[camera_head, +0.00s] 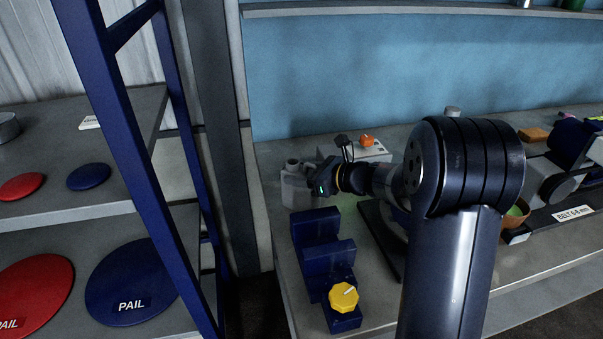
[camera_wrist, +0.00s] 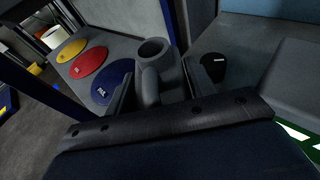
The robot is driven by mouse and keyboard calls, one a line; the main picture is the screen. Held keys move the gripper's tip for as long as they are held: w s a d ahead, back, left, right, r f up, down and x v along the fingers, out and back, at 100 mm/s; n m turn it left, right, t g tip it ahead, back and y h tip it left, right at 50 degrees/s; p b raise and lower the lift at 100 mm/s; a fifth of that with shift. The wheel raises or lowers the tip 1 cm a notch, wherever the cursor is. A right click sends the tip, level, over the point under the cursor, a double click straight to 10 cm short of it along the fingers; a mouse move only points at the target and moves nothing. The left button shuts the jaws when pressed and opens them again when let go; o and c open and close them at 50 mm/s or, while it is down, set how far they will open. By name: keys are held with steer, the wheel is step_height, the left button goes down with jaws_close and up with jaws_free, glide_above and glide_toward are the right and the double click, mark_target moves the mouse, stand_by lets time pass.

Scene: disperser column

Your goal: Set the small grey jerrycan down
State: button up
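The small grey jerrycan (camera_head: 296,187) is upright at the back left corner of the workbench, close to its left edge. Its round open neck (camera_wrist: 152,50) and its handle show in the wrist view. My gripper (camera_head: 318,180) reaches it from the right. In the wrist view my gripper (camera_wrist: 155,93) has its two fingers on either side of the handle and looks shut on it. The jerrycan's lower part is partly hidden, and I cannot tell whether its base touches the bench top. A black labelled disc (camera_wrist: 213,67) lies to the right of the jerrycan in the wrist view.
A blue stepped block (camera_head: 318,250) with a yellow knob (camera_head: 343,297) stands in front. A pale box with an orange knob (camera_head: 366,140) is behind. Left is a blue-posted rack (camera_head: 125,130) with red and blue discs.

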steer(key=o, duration=0.4)
steer(key=shift+r, duration=0.15)
steer(key=shift+s+d+r, duration=0.1)
steer(key=v, duration=1.1)
steer(key=shift+s+d+b, duration=0.15)
steer(key=shift+d+b, duration=0.1)
steer(key=shift+b, duration=0.05)
steer(key=shift+r, duration=0.15)
steer(key=p+x, duration=0.1)
steer(key=x, duration=1.1)
steer(key=shift+r, duration=1)
